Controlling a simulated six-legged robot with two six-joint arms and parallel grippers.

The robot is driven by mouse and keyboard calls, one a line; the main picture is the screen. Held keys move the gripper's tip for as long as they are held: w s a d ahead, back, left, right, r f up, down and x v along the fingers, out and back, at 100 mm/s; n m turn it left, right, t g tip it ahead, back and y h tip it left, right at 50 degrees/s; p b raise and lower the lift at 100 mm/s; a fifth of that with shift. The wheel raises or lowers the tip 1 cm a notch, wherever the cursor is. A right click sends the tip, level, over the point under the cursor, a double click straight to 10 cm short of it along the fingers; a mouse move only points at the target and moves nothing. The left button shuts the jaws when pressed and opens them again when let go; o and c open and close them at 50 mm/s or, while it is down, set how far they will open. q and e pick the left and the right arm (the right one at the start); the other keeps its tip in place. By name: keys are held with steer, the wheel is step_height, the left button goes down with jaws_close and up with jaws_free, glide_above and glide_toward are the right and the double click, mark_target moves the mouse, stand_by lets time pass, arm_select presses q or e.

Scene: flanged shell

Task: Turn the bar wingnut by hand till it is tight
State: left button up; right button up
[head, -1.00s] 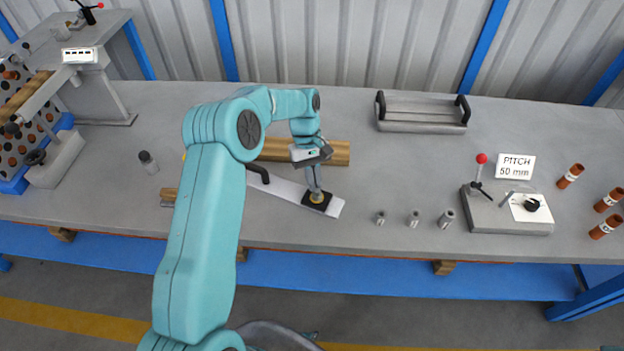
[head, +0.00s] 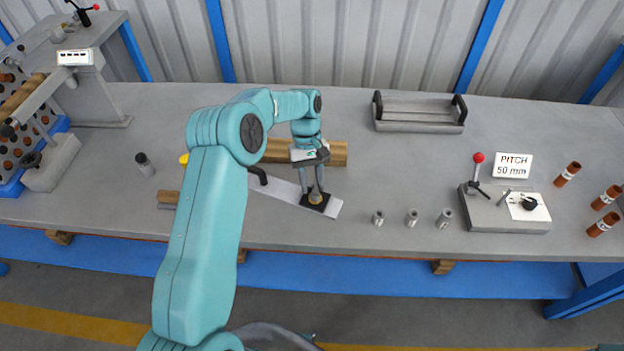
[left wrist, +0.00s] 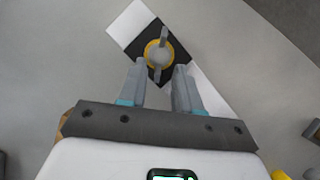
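The bar wingnut (left wrist: 158,57) is a grey two-winged nut on a yellow ring, on a black square pad (left wrist: 178,48) near the right end of a pale flat bar (head: 283,190). In the left wrist view its wings run nearly up and down the picture. My left gripper (head: 317,192) points down over the pad and hides most of the nut in the head view. In the left wrist view its two fingers (left wrist: 159,68) stand apart, and the near wing shows in the gap between them. I see no contact with the nut. My right gripper is out of view.
Several small metal cylinders (head: 412,217) stand to the right. A lever box (head: 505,208) with a pitch sign (head: 513,165) stands beyond them. A grey tray (head: 420,124) is at the back.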

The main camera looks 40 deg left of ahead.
arm_select(q)
steer(key=p+v, duration=0.6)
steer(key=v, duration=1)
steer(key=shift+r+p, duration=0.15)
steer(key=shift+p, duration=0.25)
steer(key=shift+s+a, duration=0.1)
